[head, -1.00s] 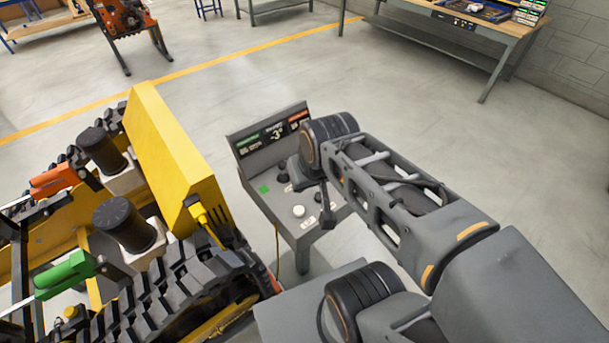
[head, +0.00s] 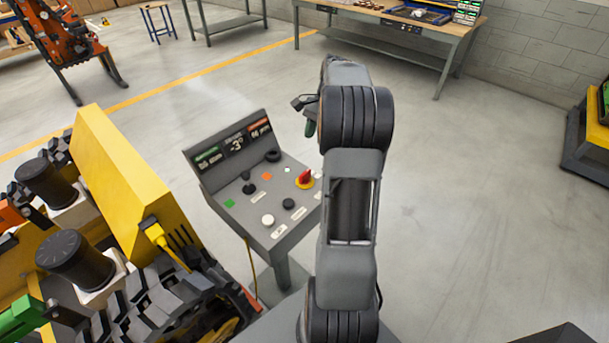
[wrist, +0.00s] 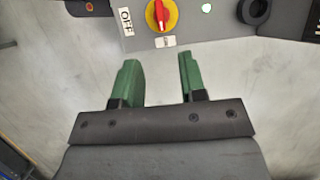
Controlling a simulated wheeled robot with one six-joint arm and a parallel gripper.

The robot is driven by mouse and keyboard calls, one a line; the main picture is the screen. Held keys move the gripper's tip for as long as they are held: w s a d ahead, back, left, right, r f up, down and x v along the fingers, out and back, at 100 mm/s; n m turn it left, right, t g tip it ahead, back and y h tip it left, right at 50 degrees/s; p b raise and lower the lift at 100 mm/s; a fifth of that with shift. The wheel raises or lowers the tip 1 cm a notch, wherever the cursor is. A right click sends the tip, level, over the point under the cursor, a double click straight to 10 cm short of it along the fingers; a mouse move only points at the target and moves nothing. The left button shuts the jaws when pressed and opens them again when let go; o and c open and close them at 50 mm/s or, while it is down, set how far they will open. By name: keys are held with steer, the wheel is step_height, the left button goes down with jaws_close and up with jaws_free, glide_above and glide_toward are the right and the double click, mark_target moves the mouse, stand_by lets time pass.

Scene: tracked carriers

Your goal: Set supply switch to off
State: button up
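The supply switch is a red rotary handle on a yellow disc (head: 305,179) at the right side of the grey control panel (head: 250,228). In the wrist view the red handle (wrist: 159,14) lies near the top, its long side pointing roughly up and down in the picture. A label reading OFF (wrist: 126,21) is to its left, and a small label is below it. My gripper (wrist: 158,75) has two green fingers, open with nothing between them, apart from the switch. In the head view its fingers (head: 311,118) are partly hidden by my arm.
The panel also has a black joystick (head: 248,184), a white button (head: 268,220) and other knobs. A yellow tracked carrier (head: 130,185) stands to the left of it. A workbench (head: 400,25) is at the back.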

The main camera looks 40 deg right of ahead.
mark_target(305, 172)
steer(key=x, duration=1.3)
steer(key=shift+f+p, duration=0.25)
steer(key=shift+p, duration=0.05)
jaws_close()
steer(key=shift+a, duration=0.1)
